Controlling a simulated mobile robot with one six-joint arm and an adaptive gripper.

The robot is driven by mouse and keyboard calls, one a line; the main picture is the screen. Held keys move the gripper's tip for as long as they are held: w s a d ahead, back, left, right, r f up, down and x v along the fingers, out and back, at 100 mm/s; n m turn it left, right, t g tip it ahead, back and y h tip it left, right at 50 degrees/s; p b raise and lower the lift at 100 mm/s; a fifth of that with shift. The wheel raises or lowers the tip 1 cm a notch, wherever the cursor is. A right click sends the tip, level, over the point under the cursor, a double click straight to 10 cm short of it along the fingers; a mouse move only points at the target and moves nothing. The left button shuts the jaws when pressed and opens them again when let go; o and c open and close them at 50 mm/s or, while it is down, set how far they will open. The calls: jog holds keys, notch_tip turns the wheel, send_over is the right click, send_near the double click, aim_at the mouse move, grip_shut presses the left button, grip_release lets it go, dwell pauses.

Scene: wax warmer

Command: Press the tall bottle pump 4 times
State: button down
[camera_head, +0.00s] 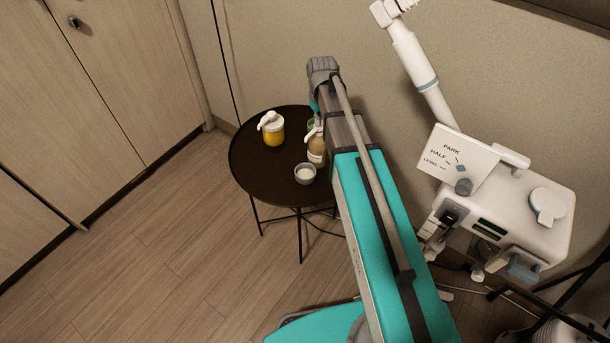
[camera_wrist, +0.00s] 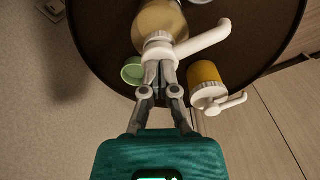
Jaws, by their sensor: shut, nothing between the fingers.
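The tall bottle (camera_head: 317,153), amber-tan with a white pump (camera_head: 313,134), stands upright on the round dark table (camera_head: 243,173), close to my arm. In the wrist view the bottle body (camera_wrist: 163,20) is at the top, and its white pump head (camera_wrist: 208,38) points its spout to the right. My gripper (camera_wrist: 159,70) is shut and empty, its fingertips overlapping the pump's base in that view. I cannot tell whether they touch it. In the head view my gripper's fingertips are not clearly visible.
A shorter yellow pump jar (camera_head: 273,133) stands left of the tall bottle. A small grey cup (camera_head: 305,174) of white content is in front. A green container (camera_wrist: 133,70) is close beside the bottle. A white machine (camera_head: 510,215) stands right of my arm; the floor at left is clear.

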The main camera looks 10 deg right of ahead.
dwell(0.3)
jog(key=shift+r+p, duration=1.95)
jog(key=shift+p, duration=0.15)
jog(key=shift+f+b, duration=2.05)
jog(key=shift+b, duration=0.05)
jog(key=shift+r, duration=0.15)
jog(key=shift+r+p, duration=1.9)
jog(key=shift+p, duration=0.2)
